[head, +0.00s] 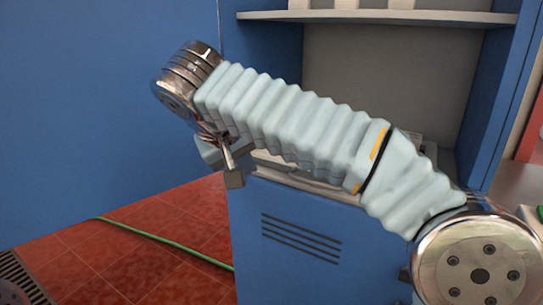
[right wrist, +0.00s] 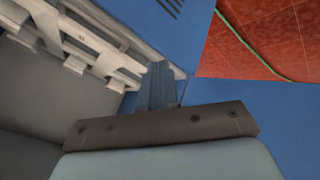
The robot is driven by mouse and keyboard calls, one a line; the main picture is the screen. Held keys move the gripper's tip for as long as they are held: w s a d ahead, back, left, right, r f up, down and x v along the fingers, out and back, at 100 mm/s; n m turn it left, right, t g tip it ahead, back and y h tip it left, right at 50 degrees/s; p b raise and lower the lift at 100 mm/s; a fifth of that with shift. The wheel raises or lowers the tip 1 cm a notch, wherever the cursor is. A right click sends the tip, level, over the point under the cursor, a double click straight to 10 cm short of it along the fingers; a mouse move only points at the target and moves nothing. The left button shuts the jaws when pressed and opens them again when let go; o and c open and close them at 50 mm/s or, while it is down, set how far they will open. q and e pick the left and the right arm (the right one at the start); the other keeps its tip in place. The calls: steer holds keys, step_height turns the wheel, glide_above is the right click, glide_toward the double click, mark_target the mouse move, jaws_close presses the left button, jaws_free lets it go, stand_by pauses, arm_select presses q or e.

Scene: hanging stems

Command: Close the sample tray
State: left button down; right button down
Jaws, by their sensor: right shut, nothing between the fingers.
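A pale grey tray-like part (head: 300,180), which I take for the sample tray, shows in the head view under my right arm, at the opening of a blue cabinet (head: 300,240). My arm hides most of it, so I cannot tell how far out it is. In the right wrist view a pale slotted frame (right wrist: 85,42), likely the same tray, lies at the upper left. My right gripper (head: 234,180) is shut and empty, left of the tray's visible part. Its closed fingers (right wrist: 158,85) point toward the frame's right end; contact is unclear. My left gripper is out of view.
A shelf (head: 385,17) with pale items crosses the cabinet's upper part. A large blue panel (head: 100,100) fills the left. A green cable (head: 160,238) runs over the red tiled floor (head: 150,270), near a floor grate (head: 22,280). A counter stands at the right.

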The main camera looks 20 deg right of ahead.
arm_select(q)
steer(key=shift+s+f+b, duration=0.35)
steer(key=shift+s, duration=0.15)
arm_select(e)
steer(key=w+d+f, duration=0.4)
steer(key=d+f, duration=0.2)
steer(key=d, duration=0.2)
steer(key=shift+w+d, duration=0.3)
steer(key=shift+w, duration=0.1)
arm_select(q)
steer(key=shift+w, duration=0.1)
arm_select(e)
steer(key=shift+d+f, duration=0.1)
